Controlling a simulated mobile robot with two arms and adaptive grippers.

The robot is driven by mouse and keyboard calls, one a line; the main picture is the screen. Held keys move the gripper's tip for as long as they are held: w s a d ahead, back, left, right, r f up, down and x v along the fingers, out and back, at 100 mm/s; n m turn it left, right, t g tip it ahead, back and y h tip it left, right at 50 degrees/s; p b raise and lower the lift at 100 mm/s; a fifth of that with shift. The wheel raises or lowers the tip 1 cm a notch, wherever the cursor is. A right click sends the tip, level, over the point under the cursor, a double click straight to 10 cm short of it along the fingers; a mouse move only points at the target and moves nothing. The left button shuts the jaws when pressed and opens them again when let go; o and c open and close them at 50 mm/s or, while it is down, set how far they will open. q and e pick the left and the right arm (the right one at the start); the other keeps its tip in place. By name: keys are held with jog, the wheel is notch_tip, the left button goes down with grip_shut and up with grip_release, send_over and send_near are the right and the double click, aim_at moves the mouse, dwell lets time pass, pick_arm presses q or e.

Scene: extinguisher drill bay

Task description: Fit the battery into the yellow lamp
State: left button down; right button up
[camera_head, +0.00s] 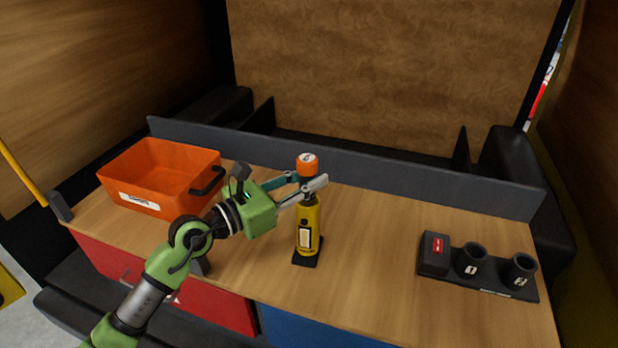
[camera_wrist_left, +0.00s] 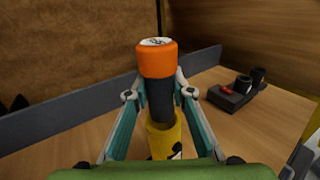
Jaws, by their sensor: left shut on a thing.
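The battery (camera_head: 307,165) has an orange cap and a dark body; it also shows in the left wrist view (camera_wrist_left: 157,62). My left gripper (camera_head: 309,184) is shut on its dark body below the cap. The yellow lamp (camera_head: 308,226) is an upright tube on a small black base. The battery is upright over the lamp's open top (camera_wrist_left: 163,140). In the left wrist view its lower end meets the lamp's mouth; how deep it sits inside, if at all, I cannot tell. My right gripper is out of view.
An orange bin (camera_head: 158,170) with a black handle stands at the left of the wooden bench (camera_head: 382,258). A black holder (camera_head: 480,280) with a red-topped block and two round cups is at the right. A grey rail (camera_head: 400,172) runs along the back. The bench between lamp and holder is clear.

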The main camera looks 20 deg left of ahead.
pick_arm(q)
jog(key=shift+f+b, duration=0.55)
jog(key=shift+f, duration=0.15)
jog(key=shift+f+b, duration=1.25)
jog(key=shift+f, duration=0.4)
jog(key=shift+r+p, duration=0.4)
jog(key=shift+p, duration=0.1)
dwell(0.6)
jog(key=shift+f+b, duration=0.3)
jog(key=shift+f, duration=0.1)
jog(key=shift+r+p, duration=0.35)
jog(key=shift+p, duration=0.2)
dwell(0.7)
jog(key=c, duration=1.7)
grip_release()
